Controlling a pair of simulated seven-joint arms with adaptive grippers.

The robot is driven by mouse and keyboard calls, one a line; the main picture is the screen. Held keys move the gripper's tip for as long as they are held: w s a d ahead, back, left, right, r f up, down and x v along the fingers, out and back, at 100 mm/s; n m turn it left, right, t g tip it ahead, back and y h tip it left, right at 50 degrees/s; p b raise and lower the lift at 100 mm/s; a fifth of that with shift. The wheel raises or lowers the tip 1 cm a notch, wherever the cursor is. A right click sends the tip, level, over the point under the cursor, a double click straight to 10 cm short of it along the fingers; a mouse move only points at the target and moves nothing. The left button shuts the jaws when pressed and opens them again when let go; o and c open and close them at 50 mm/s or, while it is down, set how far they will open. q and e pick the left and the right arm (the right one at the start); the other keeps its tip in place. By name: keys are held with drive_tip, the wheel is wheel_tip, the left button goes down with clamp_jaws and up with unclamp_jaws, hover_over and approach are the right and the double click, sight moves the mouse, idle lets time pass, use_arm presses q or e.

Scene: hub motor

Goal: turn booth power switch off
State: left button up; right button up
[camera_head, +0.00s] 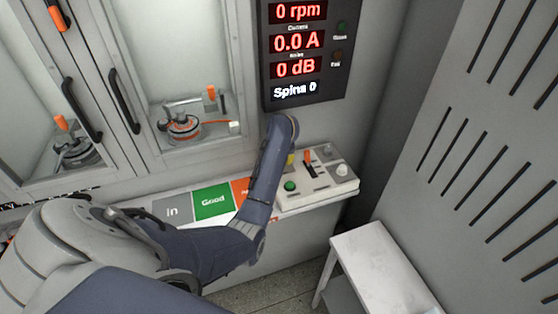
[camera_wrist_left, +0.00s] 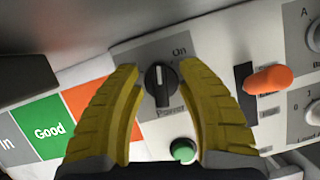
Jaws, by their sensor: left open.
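The power switch is a black rotary knob (camera_wrist_left: 160,86) on a grey plate, with "On" printed above right of it and "Power" below. Its white line points roughly up in the left wrist view. My left gripper (camera_wrist_left: 158,70) is open, with one yellow finger on each side of the knob. I see gaps between fingers and knob; whether the tips reach its depth I cannot tell. In the head view, my left arm hides the knob, and only a bit of yellow finger (camera_head: 291,159) shows at the control panel (camera_head: 290,203).
Beside the knob are a green button (camera_wrist_left: 183,150) and an orange lever (camera_wrist_left: 268,79). Coloured pads, including a green "Good" pad (camera_head: 212,202), lie left of the panel. A display (camera_head: 300,92) reads 0 rpm, 0.0 A, 0 dB. A white side table (camera_head: 375,255) stands at lower right.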

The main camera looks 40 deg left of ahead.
use_arm(q)
drive_tip(key=shift+o, duration=0.3)
drive_tip(key=shift+f, duration=0.2)
clamp_jaws()
drive_tip(key=n+g, duration=0.1)
drive_tip(key=n, duration=0.2)
drive_tip(key=n+y, duration=0.1)
drive_tip(key=n, duration=0.1)
drive_tip(key=shift+n+g, duration=0.4)
drive_tip(key=n+g, duration=0.1)
drive_tip(key=n, duration=0.1)
drive_tip(key=n+g, duration=0.1)
drive_tip(key=n, duration=0.2)
drive_tip(key=shift+s, duration=0.2)
drive_tip(key=shift+a+n, duration=0.1)
drive_tip(key=shift+n, duration=0.3)
